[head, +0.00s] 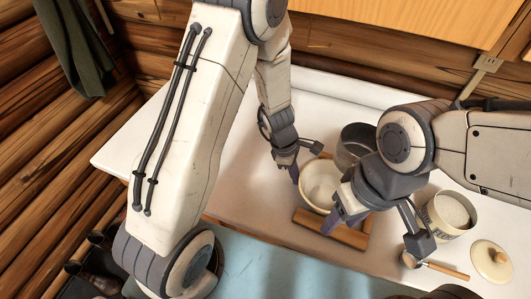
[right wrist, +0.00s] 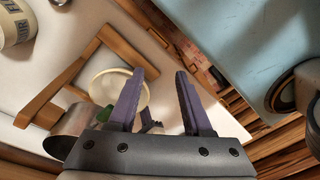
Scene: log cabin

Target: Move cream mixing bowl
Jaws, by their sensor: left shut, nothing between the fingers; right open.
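The cream mixing bowl (head: 316,186) stands upright on the white counter, inside a wooden frame (head: 318,222). Its right side is hidden by my right gripper in the head view. In the right wrist view the bowl (right wrist: 104,84) shows behind and left of my fingers, partly covered by one. My left gripper (head: 294,175) is shut and empty at the bowl's left rim; I cannot tell if it touches. My right gripper (head: 340,222) is open above the bowl's front right side, its fingers (right wrist: 160,74) apart with nothing between them.
A metal pot (head: 353,143) stands behind the bowl. A labelled canister (head: 447,216), a round lid (head: 491,262) and a wooden-handled tool (head: 447,271) lie to the right. The counter's (head: 130,150) left part is clear. A pale blue surface (head: 285,268) lies in front.

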